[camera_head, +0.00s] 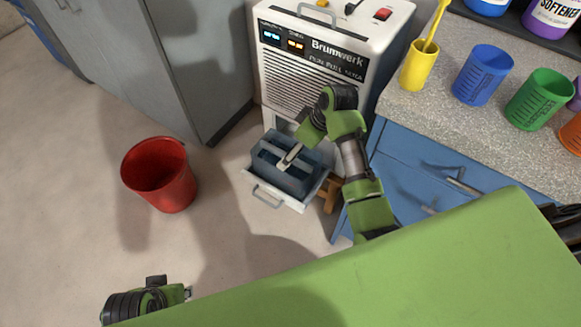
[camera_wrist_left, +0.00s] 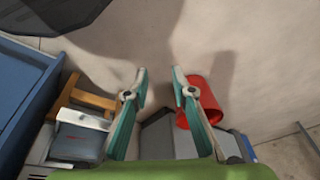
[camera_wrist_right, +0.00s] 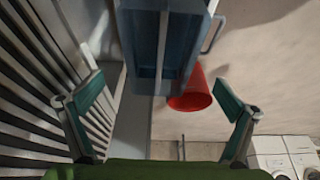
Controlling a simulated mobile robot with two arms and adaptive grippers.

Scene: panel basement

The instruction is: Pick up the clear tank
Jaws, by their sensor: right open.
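The clear tank (camera_head: 290,178), a blue-grey see-through box with a bar across its top, sits in the pulled-out tray (camera_head: 262,200) at the foot of the white dehumidifier (camera_head: 325,65). My right gripper (camera_head: 290,155) hangs over the tank. In the right wrist view the tank (camera_wrist_right: 145,50) lies ahead of my right gripper (camera_wrist_right: 158,85), whose fingers are spread wide with nothing between them. My left gripper (camera_head: 187,292) is low at the left, away from the tank. In the left wrist view its fingers (camera_wrist_left: 159,74) are apart and empty.
A red bucket (camera_head: 160,174) stands on the floor left of the tank. A grey cabinet (camera_head: 190,60) is behind it. Blue drawers (camera_head: 420,170) under a speckled worktop (camera_head: 450,115) with colored cups stand close on the right. The floor at front left is clear.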

